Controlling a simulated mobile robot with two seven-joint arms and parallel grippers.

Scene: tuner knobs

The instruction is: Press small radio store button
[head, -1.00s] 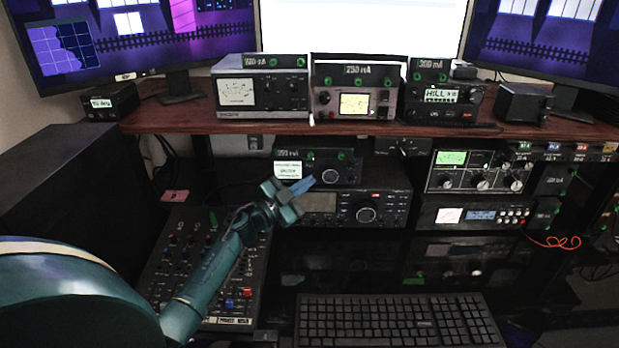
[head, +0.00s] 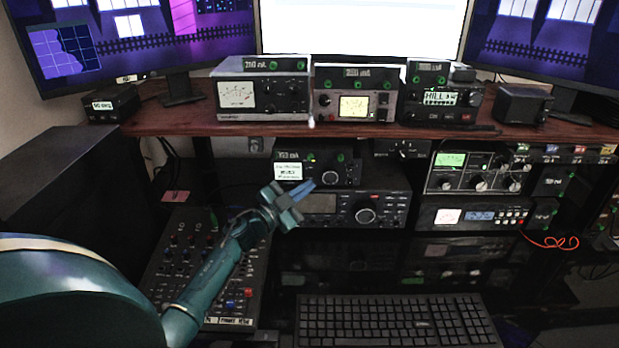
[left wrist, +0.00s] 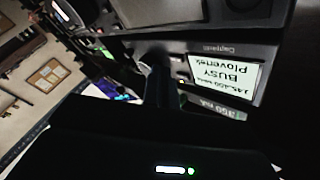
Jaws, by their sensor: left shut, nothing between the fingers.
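The small radio (head: 341,174) sits in the middle of the shelf bay, on top of a larger black transceiver. It has a lit display (head: 287,171), a round knob and small lights. In the left wrist view the radio's display (left wrist: 225,80) appears upside down and reads "BUSY". My left gripper (head: 303,188) is shut and empty, in front of the radio's lower left part, below its display. Its dark fingers (left wrist: 160,88) also show in the left wrist view beside the display. I cannot tell whether they touch the front panel. The store button cannot be made out. My right gripper is out of view.
The larger transceiver (head: 366,214) is just below the gripper. A mixer panel (head: 180,262) lies at left under my arm. A keyboard (head: 390,320) is in front. The wooden shelf (head: 200,122) overhangs the radio, with meters on it.

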